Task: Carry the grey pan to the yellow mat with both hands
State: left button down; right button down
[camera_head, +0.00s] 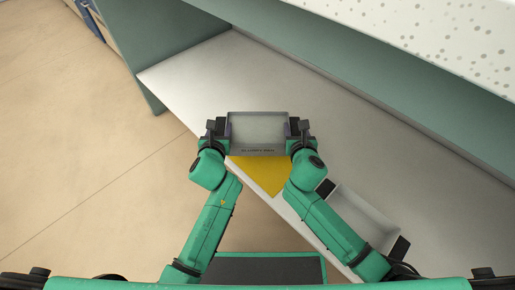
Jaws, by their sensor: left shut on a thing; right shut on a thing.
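The grey pan (257,130) is a shallow rectangular tray in the middle of the head view. My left gripper (221,130) is shut on its left end. My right gripper (295,130) is shut on its right end. The yellow mat (262,178) lies on the light shelf, just below the pan in the picture. The pan and my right arm hide part of the mat. I cannot tell how high the pan is above the shelf.
A second pale tray (362,218) with dark ends stands on the shelf (400,165) at the lower right, partly behind my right arm. A green panel (190,45) rises at the back left. A speckled white surface (440,35) overhangs the upper right. The shelf right of the pan is clear.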

pick_arm(q)
jog(key=shift+a, duration=0.1)
